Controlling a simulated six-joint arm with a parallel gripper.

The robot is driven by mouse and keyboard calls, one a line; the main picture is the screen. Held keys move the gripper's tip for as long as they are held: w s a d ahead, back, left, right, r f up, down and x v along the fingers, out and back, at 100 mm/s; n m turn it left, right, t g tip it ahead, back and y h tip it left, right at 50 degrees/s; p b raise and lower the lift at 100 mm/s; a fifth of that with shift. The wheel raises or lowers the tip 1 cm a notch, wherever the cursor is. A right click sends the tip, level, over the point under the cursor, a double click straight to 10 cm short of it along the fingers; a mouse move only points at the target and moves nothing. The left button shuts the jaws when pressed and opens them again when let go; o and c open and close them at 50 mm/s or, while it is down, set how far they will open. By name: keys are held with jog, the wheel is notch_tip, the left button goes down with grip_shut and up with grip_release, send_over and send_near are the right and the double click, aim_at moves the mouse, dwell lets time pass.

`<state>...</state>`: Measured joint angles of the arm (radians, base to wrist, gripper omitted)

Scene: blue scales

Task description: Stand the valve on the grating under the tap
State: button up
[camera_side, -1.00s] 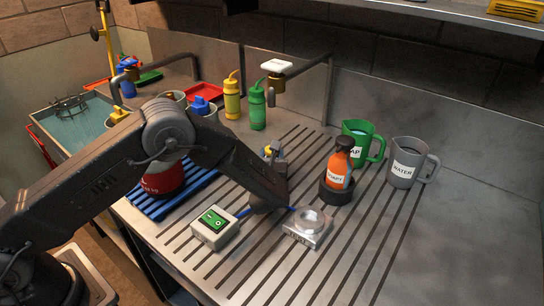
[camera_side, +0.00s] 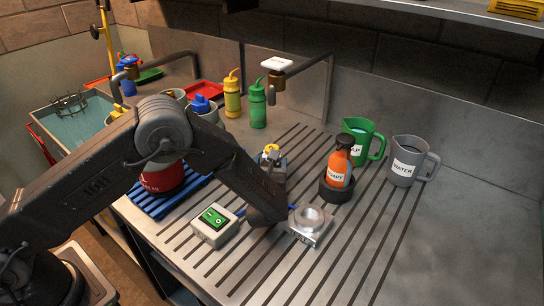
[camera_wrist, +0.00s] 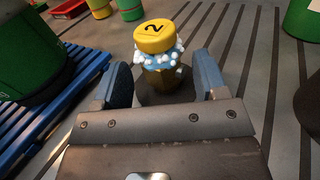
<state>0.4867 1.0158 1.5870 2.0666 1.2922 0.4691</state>
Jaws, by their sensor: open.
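The valve (camera_wrist: 163,42) stands upright in the wrist view, with a round yellow cap marked 2, white foam around its neck and a brass-coloured body. Its yellow top also shows in the side view (camera_side: 271,149), beyond my wrist. My gripper (camera_wrist: 165,82) is open, with one blue finger on each side of the valve's lower body; I cannot tell whether they touch it. In the side view my wrist hides the valve's lower part. A tap (camera_side: 272,95) on a bent pipe hangs at the back. The slotted metal surface (camera_side: 355,235) spreads below it.
An orange soap bottle (camera_side: 338,168) in a dark holder, a green jug (camera_side: 358,130) and a grey water jug (camera_side: 405,163) stand right. A blue slatted rack (camera_side: 158,207) lies left.

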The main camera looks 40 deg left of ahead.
jog(key=v, duration=0.7)
jog(key=shift+s+d, duration=0.1)
jog(key=shift+s, duration=0.15)
jog(key=s+a+r+n+g+y, duration=0.2)
jog(key=s+a+r+n+g, duration=1)
jog(key=n, duration=0.3)
jog(key=s+d+r+n+t+h, duration=0.1)
jog(key=s+r+n+h, duration=0.3)
jog(key=s+n, duration=0.3)
jog(key=s+d+r+n+t+h, duration=0.1)
jog(key=s+d+r+n+h, duration=0.1)
jog(key=s+r+n+h, duration=0.3)
jog(key=s+n+h, duration=0.2)
jog(key=s+n, duration=0.1)
jog(key=s, duration=0.1)
jog(key=shift+d, duration=0.15)
jog(key=shift+w, duration=0.1)
jog(key=shift+c, duration=0.2)
